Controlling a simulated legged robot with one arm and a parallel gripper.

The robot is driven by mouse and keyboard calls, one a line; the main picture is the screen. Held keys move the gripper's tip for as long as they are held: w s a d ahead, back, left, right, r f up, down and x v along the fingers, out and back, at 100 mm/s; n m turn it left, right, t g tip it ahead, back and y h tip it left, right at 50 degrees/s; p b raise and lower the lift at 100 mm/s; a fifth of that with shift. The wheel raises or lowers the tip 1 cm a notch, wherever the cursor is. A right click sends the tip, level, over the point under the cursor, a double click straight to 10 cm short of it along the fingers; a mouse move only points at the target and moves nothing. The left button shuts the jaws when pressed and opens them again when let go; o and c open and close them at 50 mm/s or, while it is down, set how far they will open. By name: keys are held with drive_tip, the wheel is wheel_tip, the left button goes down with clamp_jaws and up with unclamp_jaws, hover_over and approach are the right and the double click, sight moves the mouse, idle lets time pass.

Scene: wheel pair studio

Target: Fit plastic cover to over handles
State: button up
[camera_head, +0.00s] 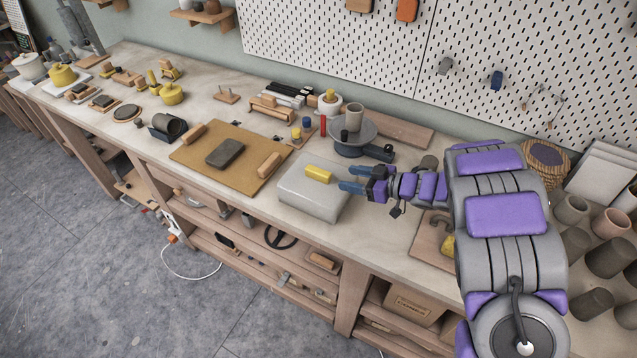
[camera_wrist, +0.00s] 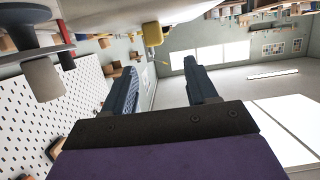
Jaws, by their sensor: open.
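A small yellow block (camera_head: 318,174), possibly the plastic cover, lies on top of a light grey rounded block (camera_head: 300,199) near the bench's front edge. My gripper (camera_head: 341,178) is just to the right of the yellow block, open and empty. Its two blue fingers point left toward it and are apart from it. In the wrist view a yellow piece (camera_wrist: 152,34) shows beyond the gap between the fingers (camera_wrist: 159,66). Two wooden handles, one left (camera_head: 193,133) and one right (camera_head: 270,165), stand on a tan board to the left.
The tan board (camera_head: 222,173) also bears a dark grey block (camera_head: 225,153). A grey turntable (camera_head: 350,142) with a cylinder (camera_head: 354,117) stands close behind my gripper. Several pots (camera_head: 608,256) crowd the right.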

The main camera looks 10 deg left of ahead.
sight(324, 173)
drive_tip(key=b+x, duration=0.1)
drive_tip(key=x, duration=0.5)
drive_tip(key=shift+a+f, duration=0.15)
drive_tip(key=shift+a, duration=0.2)
drive_tip(key=b+x, duration=0.1)
drive_tip(key=x, duration=0.1)
drive_tip(key=w+b+x, duration=0.1)
drive_tip(key=x, duration=0.1)
drive_tip(key=shift+a+f, duration=0.2)
drive_tip(key=shift+f, duration=0.05)
drive_tip(key=shift+w+a, duration=0.15)
drive_tip(key=shift+a, duration=0.15)
drive_tip(key=shift+c, duration=0.4)
clamp_jaws()
